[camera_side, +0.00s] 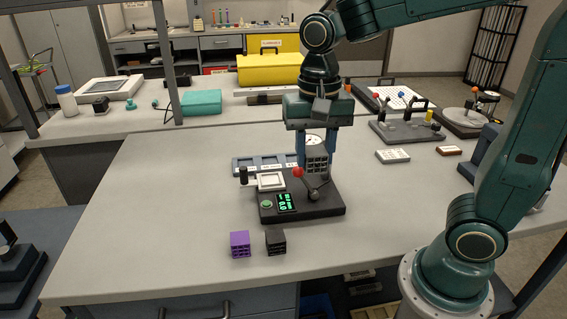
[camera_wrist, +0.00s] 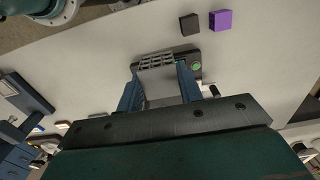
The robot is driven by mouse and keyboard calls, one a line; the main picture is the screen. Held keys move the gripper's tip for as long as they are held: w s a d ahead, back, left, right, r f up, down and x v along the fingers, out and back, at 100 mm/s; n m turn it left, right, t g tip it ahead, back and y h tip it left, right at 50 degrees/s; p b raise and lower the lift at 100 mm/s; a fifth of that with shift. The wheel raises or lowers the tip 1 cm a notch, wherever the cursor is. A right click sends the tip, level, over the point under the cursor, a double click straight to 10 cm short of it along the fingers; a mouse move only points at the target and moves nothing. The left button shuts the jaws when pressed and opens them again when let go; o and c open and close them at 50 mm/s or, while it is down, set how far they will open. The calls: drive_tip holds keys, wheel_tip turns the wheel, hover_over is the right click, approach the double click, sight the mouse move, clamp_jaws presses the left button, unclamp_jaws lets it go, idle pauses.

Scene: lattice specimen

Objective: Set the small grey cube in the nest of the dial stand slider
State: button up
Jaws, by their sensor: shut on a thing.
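The small grey lattice cube (camera_side: 317,163) is between the blue fingers of my gripper (camera_side: 316,160), which is shut on it. In the wrist view, the cube (camera_wrist: 157,63) shows its lattice face between the fingertips of my gripper (camera_wrist: 159,80). The dial stand (camera_side: 320,207) has a dark base with a green display, a green button and a red-knobbed lever. A pale square frame (camera_side: 271,181), perhaps the slider nest, sits on its left part. The round dial (camera_side: 314,138) shows between my fingers. The cube appears above the base's back right; its exact height is unclear.
A purple lattice cube (camera_side: 240,244) and a black lattice cube (camera_side: 276,241) stand in front of the dial stand. A blue-grey tray (camera_side: 243,166) lies behind it. A fixture with levers (camera_side: 407,130) stands at the back right. The table's left front is clear.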

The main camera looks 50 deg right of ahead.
idle(0.4)
drive_tip(key=shift+w+d+f, duration=0.1)
drive_tip(key=shift+w, duration=0.45)
drive_tip(key=w+d+f, duration=0.4)
drive_tip(key=w, duration=0.4)
drive_tip(key=w+d+f, duration=0.5)
drive_tip(key=w, duration=0.3)
drive_tip(key=shift+w, duration=0.3)
drive_tip(key=shift+f, duration=0.25)
drive_tip(key=shift+f, duration=2.4)
